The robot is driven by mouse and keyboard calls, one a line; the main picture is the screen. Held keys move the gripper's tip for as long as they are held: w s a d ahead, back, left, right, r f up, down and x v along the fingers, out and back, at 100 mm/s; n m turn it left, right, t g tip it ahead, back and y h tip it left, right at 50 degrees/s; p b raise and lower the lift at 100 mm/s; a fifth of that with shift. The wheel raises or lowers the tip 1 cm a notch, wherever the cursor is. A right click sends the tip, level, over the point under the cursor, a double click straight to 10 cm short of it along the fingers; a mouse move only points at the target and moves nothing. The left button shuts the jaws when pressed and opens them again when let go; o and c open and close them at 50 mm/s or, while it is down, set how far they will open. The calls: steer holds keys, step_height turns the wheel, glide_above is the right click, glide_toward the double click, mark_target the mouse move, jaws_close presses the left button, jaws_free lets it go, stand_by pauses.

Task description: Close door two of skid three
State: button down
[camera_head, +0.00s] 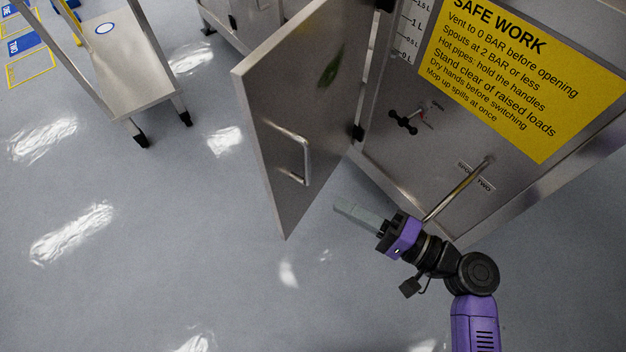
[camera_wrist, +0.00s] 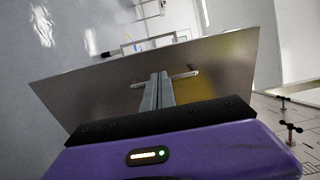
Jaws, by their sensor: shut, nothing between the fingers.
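A grey metal door (camera_head: 300,110) stands swung open from the cabinet on its right, hinged along its right edge. It has a bar handle (camera_head: 303,160) low on the face toward me. In the wrist view the door (camera_wrist: 90,95) spans the middle, with its handle (camera_wrist: 185,77) behind my fingertips. My gripper (camera_head: 345,211) is shut and empty, pointing left, just right of the door's lower edge. In the wrist view my gripper (camera_wrist: 157,88) points at the door; I cannot tell whether it touches. No door or skid number is readable on the door.
The cabinet front (camera_head: 400,160) carries a yellow safe-work sign (camera_head: 520,75), a small black valve handle (camera_head: 404,122) and a spout (camera_head: 455,190) marked two, close to my wrist. A metal cart (camera_head: 130,75) stands at upper left. The floor (camera_head: 150,250) at left is clear.

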mark_target(275, 170)
steer(key=b+x, duration=0.1)
steer(key=x, duration=1.2)
steer(key=shift+w+a+b, duration=0.2)
steer(key=shift+a+b, duration=0.1)
steer(key=shift+a, duration=0.15)
